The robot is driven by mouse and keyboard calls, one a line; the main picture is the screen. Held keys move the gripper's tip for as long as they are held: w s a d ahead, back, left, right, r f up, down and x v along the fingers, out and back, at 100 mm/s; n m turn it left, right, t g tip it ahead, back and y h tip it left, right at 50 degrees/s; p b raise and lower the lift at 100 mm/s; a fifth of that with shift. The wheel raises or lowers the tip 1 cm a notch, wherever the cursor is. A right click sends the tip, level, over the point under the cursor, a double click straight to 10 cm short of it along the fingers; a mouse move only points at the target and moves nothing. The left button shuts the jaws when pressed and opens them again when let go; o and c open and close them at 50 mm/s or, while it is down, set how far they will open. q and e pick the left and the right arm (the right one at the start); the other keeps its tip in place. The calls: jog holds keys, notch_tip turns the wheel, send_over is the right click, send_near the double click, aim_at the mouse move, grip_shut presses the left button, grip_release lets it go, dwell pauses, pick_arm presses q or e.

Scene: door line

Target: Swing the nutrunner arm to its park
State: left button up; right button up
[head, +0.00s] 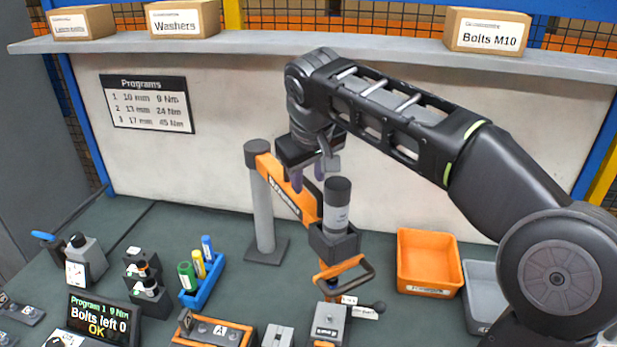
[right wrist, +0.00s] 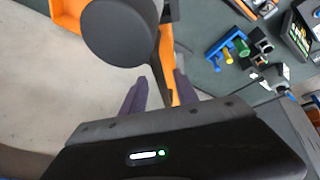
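The nutrunner arm is an orange beam (head: 285,188) on a grey post (head: 262,205) at the bench's middle. Its far end carries the nutrunner (head: 336,208), an upright dark and grey cylinder with an orange and black handle (head: 345,270) below. It hangs over a grey fixture (head: 328,325). My right gripper (head: 311,178) is at the beam, between post and nutrunner, pointing down. In the right wrist view, its two purple fingers (right wrist: 158,92) stand apart on either side of the beam, and a gap seems to show at the left finger. My left gripper is out of view.
A display (head: 100,318) reads "Bolts left 0 OK". A blue rack (head: 203,285) with coloured markers and small dark devices stand left. An orange bin (head: 428,262) and a grey bin (head: 482,295) stand right. A shelf (head: 330,43) with boxes runs behind. The bench around the post is clear.

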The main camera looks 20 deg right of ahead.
jog(key=shift+f, duration=0.1)
grip_shut()
dwell(0.3)
dwell(1.1)
